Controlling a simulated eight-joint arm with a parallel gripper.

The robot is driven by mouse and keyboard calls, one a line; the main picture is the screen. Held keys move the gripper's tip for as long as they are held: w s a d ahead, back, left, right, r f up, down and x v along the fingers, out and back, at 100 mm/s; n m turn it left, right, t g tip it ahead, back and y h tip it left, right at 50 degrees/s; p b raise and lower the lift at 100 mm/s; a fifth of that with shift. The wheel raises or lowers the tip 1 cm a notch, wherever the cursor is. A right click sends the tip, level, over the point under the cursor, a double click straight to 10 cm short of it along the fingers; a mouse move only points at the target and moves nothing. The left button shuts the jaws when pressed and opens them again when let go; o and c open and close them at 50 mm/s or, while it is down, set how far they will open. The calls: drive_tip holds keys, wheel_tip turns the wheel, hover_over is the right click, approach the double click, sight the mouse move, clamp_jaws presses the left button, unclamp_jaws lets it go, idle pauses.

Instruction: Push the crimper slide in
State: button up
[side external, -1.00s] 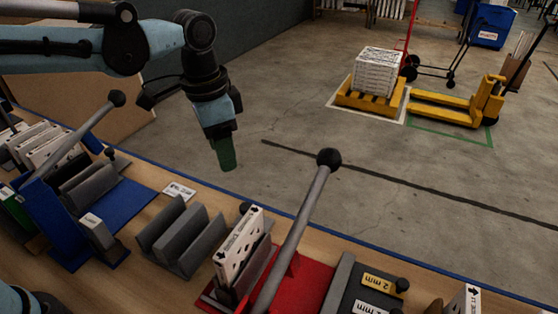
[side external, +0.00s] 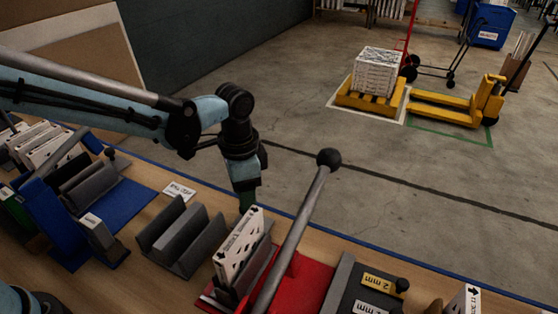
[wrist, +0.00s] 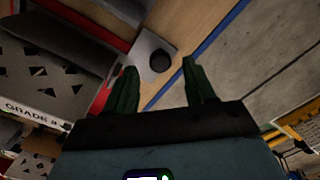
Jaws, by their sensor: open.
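The red crimper (side external: 305,283) stands on the bench, with a long grey lever raised and tipped by a black ball (side external: 329,158). A white filter (side external: 238,246) stands upright in its grey holder. In the wrist view, the crimper slide (wrist: 141,58) is a grey plate bearing a round black knob (wrist: 160,61), beside the red base. My gripper (side external: 246,203) is low behind the filter, pointing down. In the wrist view its green fingers (wrist: 159,67) are open, and the knob appears between the tips. Contact cannot be told. The knob is hidden in the side view.
A grey slotted rack (side external: 182,238) stands left of the crimper, with a blue press (side external: 60,215) beyond it. A dark block with a yellow 2 mm label (side external: 378,283) is at right. The bench's blue edge runs behind. The raised lever stands right of my gripper.

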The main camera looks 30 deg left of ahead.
drive_tip(key=shift+f, duration=1.2)
drive_tip(key=shift+c, duration=0.3)
clamp_jaws()
